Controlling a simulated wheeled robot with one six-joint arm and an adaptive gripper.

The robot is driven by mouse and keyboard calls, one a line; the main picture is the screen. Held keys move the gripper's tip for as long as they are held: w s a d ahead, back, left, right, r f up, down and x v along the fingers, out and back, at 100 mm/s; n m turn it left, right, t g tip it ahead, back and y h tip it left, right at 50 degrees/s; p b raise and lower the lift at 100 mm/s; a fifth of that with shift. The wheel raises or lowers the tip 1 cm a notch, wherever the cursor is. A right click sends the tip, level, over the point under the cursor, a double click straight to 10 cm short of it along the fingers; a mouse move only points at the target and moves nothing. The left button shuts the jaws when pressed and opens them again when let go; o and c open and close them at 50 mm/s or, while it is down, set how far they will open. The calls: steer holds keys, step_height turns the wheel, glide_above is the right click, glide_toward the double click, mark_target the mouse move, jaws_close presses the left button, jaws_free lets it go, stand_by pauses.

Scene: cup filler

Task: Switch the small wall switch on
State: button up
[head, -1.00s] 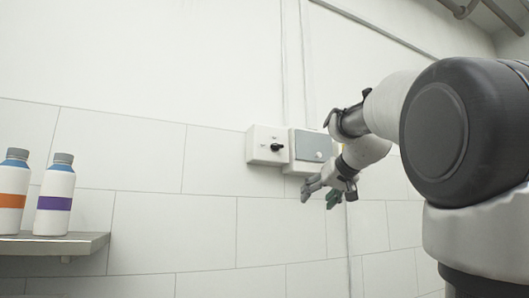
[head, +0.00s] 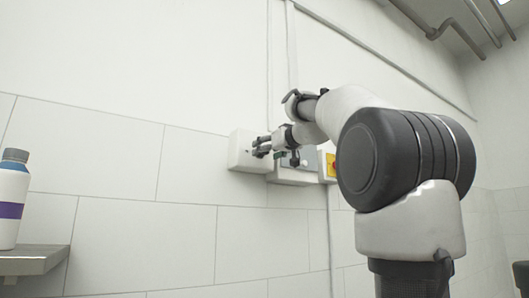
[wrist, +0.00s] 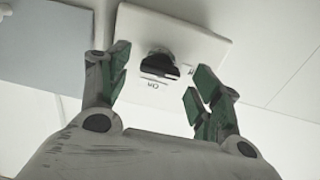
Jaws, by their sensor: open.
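The small wall switch is a white box (head: 238,152) on the tiled wall in the head view. The wrist view shows its white face (wrist: 205,42) with a dark rotary knob (wrist: 158,62) and an upside-down "On" label below it. In the wrist view my gripper (wrist: 158,80) is open, with green-padded fingers on either side of the knob and a gap on both sides. I cannot tell the exact depth between fingertips and knob.
A grey-panelled box (head: 287,177) is right beside the switch, with a yellow-and-red panel (head: 332,165) further right. The grey panel (wrist: 45,50) fills the wrist view's upper left. A bottle (head: 12,198) stands on a shelf (head: 30,260) at the far left.

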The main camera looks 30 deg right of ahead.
steer(key=shift+w, duration=0.9)
steer(key=c, duration=1)
